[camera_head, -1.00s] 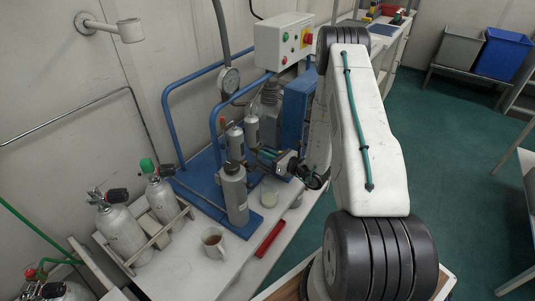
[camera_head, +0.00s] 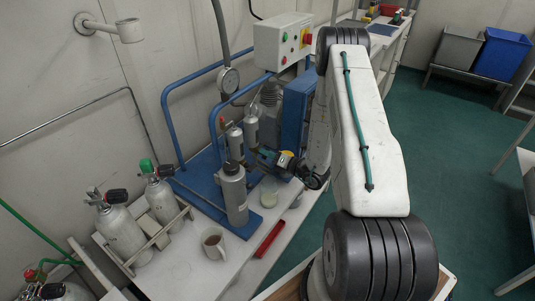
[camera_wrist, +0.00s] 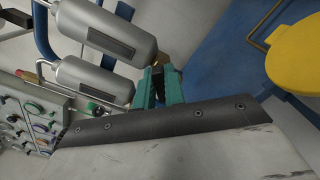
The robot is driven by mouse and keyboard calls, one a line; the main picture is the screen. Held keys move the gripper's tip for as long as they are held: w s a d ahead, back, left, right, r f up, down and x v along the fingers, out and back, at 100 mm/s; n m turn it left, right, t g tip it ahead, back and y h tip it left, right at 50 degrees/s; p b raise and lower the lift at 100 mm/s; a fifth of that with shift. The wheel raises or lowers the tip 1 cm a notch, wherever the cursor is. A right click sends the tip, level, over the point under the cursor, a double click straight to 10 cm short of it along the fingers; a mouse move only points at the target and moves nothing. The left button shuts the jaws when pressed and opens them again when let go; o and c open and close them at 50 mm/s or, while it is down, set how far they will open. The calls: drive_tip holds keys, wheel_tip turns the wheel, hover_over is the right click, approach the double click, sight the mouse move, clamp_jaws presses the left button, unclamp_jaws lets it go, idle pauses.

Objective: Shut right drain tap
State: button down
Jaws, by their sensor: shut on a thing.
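Two metal cylinders stand side by side on the blue compressor frame, the right one (camera_head: 251,128) and the left one (camera_head: 234,143). In the wrist view they lie sideways, one above (camera_wrist: 105,30) and one below (camera_wrist: 95,77). My gripper (camera_head: 262,156) is low beside them, partly covered by its own wrist in the head view. In the wrist view its teal fingers (camera_wrist: 160,88) are shut on a small dark part just off the end of the upper cylinder, which I take as the right drain tap (camera_wrist: 171,76). The fingers hide most of the tap.
A grey bottle (camera_head: 233,192) stands close in front of the cylinders. A mug (camera_head: 213,243), a pale dish (camera_head: 269,193) and a red tray (camera_head: 270,238) are on the bench. A yellow round thing (camera_wrist: 298,58) is at the wrist view's right.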

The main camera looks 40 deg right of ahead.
drive_tip(key=m, duration=0.4)
drive_tip(key=shift+d+f+m, duration=0.1)
drive_tip(key=shift+m, duration=0.2)
drive_tip(key=shift+f+m, duration=0.1)
drive_tip(key=shift+m, duration=1.8)
drive_tip(key=c, duration=1.5)
unclamp_jaws()
drive_tip(key=shift+d, duration=0.1)
drive_tip(key=shift+v, duration=3.9)
